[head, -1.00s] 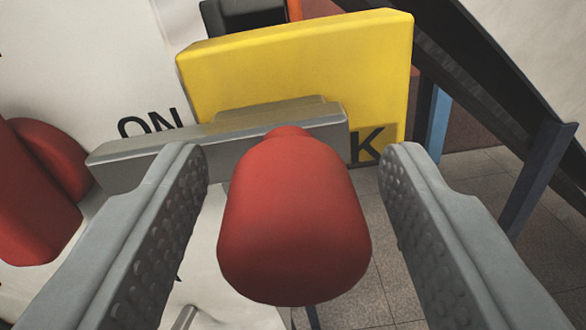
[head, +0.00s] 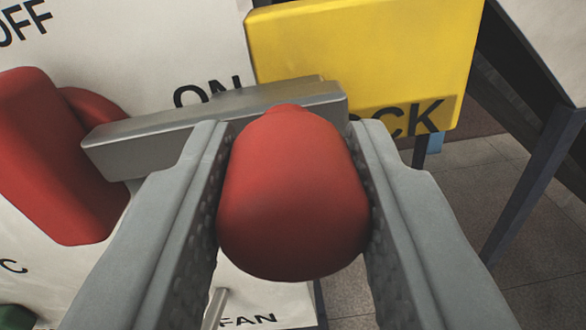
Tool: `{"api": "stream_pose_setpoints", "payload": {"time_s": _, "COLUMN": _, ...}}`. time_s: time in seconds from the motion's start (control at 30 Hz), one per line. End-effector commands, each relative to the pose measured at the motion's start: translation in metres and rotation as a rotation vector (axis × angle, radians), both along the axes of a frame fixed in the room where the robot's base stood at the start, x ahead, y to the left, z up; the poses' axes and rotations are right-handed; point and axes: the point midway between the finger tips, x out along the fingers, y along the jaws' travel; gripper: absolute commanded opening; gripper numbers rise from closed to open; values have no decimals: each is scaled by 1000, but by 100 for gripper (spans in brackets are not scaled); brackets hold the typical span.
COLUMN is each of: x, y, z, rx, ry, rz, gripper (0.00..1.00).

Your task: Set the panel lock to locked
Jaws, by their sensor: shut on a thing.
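A red rounded knob (head: 293,200) sits at the end of a grey metal lever bar (head: 190,130) in the middle of the head view. My gripper (head: 292,185) is shut on the red knob, with a textured finger on its left and right sides. A yellow block (head: 365,60) with black letters, of which "CK" shows, stands behind the bar at the upper right. The bar and my right finger cover part of its lettering. The lever's pivot is not clearly visible.
A white panel (head: 130,40) carries the words "OFF", "ON" and "FAN". A red handle (head: 55,160) stands at the left, and a green part (head: 18,317) shows at the lower left corner. A dark frame leg (head: 530,185) and tiled floor (head: 440,220) lie to the right.

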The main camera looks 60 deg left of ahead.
Motion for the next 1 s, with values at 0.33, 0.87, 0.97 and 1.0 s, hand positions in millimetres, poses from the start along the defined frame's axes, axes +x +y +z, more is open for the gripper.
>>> {"api": "stream_pose_setpoints", "payload": {"time_s": 0.33, "x": -1, "y": 1, "z": -1, "rx": -3, "ry": 2, "rz": 5, "gripper": 53}}
{"api": "stream_pose_setpoints", "payload": {"time_s": 0.87, "x": -17, "y": -20, "z": 0, "rx": -2, "ry": 0, "rz": 1, "gripper": 53}}
{"api": "stream_pose_setpoints", "payload": {"time_s": 0.97, "x": -27, "y": -34, "z": -1, "rx": -2, "ry": 1, "rz": 0, "gripper": 53}}
{"api": "stream_pose_setpoints", "payload": {"time_s": 1.0, "x": -32, "y": -39, "z": -1, "rx": -2, "ry": 2, "rz": 0, "gripper": 53}}
